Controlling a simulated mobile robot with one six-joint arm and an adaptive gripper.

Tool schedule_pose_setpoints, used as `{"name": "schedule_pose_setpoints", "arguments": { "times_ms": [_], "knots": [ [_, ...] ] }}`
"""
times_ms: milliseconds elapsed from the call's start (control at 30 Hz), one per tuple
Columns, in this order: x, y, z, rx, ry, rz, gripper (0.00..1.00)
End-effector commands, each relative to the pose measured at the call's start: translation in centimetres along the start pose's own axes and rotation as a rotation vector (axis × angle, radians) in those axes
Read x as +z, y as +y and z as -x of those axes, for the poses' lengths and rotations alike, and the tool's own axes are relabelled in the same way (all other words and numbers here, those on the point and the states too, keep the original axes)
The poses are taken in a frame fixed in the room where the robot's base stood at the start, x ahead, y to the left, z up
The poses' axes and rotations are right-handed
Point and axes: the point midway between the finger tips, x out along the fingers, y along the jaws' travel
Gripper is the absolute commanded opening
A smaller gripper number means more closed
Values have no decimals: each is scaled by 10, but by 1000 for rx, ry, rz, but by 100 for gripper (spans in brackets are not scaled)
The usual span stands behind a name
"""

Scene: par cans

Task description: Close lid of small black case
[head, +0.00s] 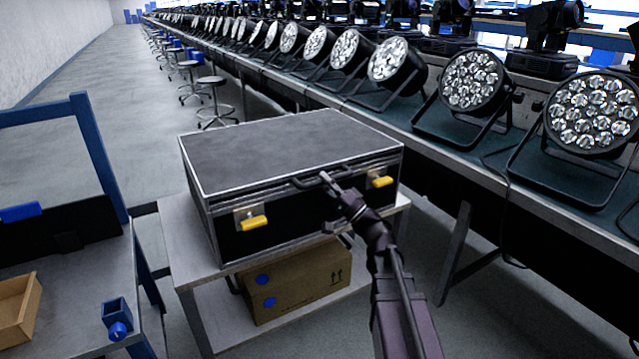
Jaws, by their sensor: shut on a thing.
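The small black case (290,148) with silver edges stands on a grey bench. Its lid lies flat over the body and looks closed, or very nearly so; a fine gap cannot be ruled out. Two yellow latches are on the front, the left one (253,222) and the right one (382,181). A dark handle (305,183) sits at the front edge between them. My gripper (328,180) is at the front edge of the case, shut on the handle. The gripper and wrist cover part of the front face.
A cardboard box (300,283) is on the shelf under the case. A long table of par cans (470,80) runs along the right. A workbench (75,270) with a wooden tray (18,310) stands at left. Stools (213,100) line the aisle behind.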

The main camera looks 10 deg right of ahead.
Motion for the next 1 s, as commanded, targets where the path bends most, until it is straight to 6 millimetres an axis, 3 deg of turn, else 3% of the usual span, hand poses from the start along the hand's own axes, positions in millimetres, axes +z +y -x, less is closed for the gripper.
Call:
{"name": "schedule_pose_setpoints", "arguments": {
  "times_ms": [467,500,600,1000],
  "knots": [
    [4,5,2,10,-5,5,0],
    [4,5,2,10,-5,5,33],
    [5,5,2,9,-6,4,60],
    [5,4,1,6,-8,1,60]
  ]
}}
